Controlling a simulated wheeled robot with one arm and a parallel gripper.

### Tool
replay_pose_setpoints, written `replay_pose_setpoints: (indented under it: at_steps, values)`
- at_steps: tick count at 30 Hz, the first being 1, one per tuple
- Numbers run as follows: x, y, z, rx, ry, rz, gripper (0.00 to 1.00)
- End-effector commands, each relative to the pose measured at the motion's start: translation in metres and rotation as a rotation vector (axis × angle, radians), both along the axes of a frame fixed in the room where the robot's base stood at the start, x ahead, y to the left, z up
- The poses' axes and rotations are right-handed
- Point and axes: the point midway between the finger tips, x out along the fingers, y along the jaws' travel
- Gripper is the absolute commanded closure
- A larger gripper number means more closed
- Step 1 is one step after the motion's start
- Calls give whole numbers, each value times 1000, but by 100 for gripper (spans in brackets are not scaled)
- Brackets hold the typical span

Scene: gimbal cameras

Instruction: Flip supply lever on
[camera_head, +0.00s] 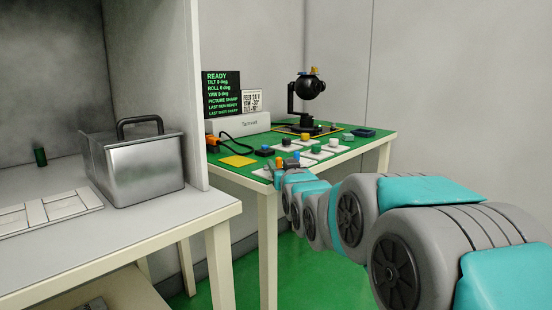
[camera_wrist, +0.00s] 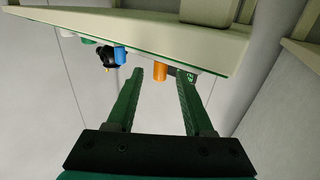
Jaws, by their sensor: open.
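My gripper (camera_head: 277,168) is at the front edge of the green-topped bench in the head view, small and partly hidden by my arm. In the wrist view my gripper (camera_wrist: 160,73) is open, its two dark green fingers apart. An orange peg-like part (camera_wrist: 160,74) shows between the fingertips; I cannot tell whether it is touched. A blue part (camera_wrist: 121,54) and a black knob (camera_wrist: 107,58) are left of the fingers. I cannot tell which part is the supply lever. A white supply-like box (camera_head: 240,126) stands at the back of the bench, beside an orange part (camera_head: 212,144).
The green bench (camera_head: 345,153) holds several knobs and buttons, a black gimbal camera (camera_head: 307,86) and a screen (camera_head: 222,95) reading READY. A yellow square (camera_head: 237,161) lies on it. A metal box (camera_head: 138,165) stands on the left table. Green floor is open between the tables.

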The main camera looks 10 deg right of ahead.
Motion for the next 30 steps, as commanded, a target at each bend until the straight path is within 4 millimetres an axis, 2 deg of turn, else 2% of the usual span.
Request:
replay_pose_setpoints:
  at_steps: [12,16,24,30]
  values:
    - [52,1,0,0,-2,0,48]
    - [60,1,-1,0,1,0,48]
    - [61,1,0,0,0,0,48]
    - [60,1,0,0,0,0,70]
